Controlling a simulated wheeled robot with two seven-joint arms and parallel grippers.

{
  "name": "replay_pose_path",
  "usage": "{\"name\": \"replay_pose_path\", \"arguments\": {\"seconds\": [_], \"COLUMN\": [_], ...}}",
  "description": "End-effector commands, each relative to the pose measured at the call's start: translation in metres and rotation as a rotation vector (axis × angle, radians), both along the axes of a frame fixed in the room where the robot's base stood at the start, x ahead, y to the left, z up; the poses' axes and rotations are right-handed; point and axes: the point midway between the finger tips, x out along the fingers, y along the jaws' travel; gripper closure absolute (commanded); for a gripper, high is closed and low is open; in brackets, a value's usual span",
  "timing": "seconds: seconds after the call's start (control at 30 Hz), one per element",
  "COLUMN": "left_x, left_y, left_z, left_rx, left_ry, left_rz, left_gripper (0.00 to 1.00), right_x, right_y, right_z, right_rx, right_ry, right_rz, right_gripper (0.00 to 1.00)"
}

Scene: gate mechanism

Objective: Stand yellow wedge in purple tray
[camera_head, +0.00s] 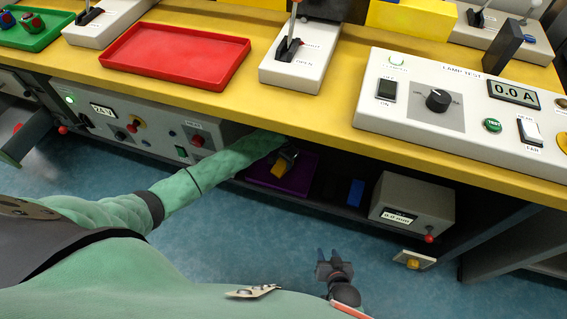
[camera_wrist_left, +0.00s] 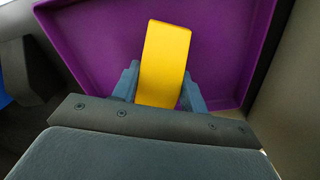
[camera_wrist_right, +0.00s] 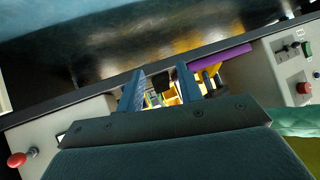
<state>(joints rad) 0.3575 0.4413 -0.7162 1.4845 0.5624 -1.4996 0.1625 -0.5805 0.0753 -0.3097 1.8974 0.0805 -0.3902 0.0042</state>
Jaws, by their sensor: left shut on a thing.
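The yellow wedge (camera_head: 278,172) is at the purple tray (camera_head: 300,182) on the shelf under the yellow bench. My left gripper (camera_head: 287,158) reaches under the bench edge and is shut on the wedge. In the left wrist view the wedge (camera_wrist_left: 165,55) sits between the two fingers (camera_wrist_left: 160,88), with the purple tray (camera_wrist_left: 90,35) behind and around it. I cannot tell whether the wedge touches the tray floor. My right gripper (camera_head: 333,266) is empty and open over the blue floor; its fingers are apart in the right wrist view (camera_wrist_right: 161,85).
A blue block (camera_head: 355,192) and a grey meter box (camera_head: 412,205) stand right of the tray on the shelf. A control panel (camera_head: 150,130) is to the left. The bench top (camera_head: 330,115) overhangs the shelf and holds a red tray (camera_head: 175,56) and lever boxes.

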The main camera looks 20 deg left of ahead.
Motion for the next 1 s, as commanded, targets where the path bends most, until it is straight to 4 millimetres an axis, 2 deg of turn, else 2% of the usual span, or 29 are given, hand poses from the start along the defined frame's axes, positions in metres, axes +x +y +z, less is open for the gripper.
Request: {"name": "replay_pose_path", "arguments": {"seconds": [0.1,0.27,1.0], "left_x": [0.000,0.000,0.000], "left_y": [0.000,0.000,0.000], "left_z": [-0.007,-0.010,-0.012], "left_rx": [0.000,0.000,0.000], "left_ry": [-0.001,-0.001,0.000], "left_rz": [0.000,-0.001,0.000], "left_gripper": [0.83,0.83,0.83], "right_x": [0.010,0.014,0.006], "right_y": [0.001,0.002,0.002], "right_z": [0.012,0.019,0.010], "right_rx": [0.009,0.013,0.009], "right_ry": [-0.045,-0.066,-0.034], "right_rz": [-0.004,-0.006,-0.004], "right_gripper": [0.64,0.64,0.64]}}
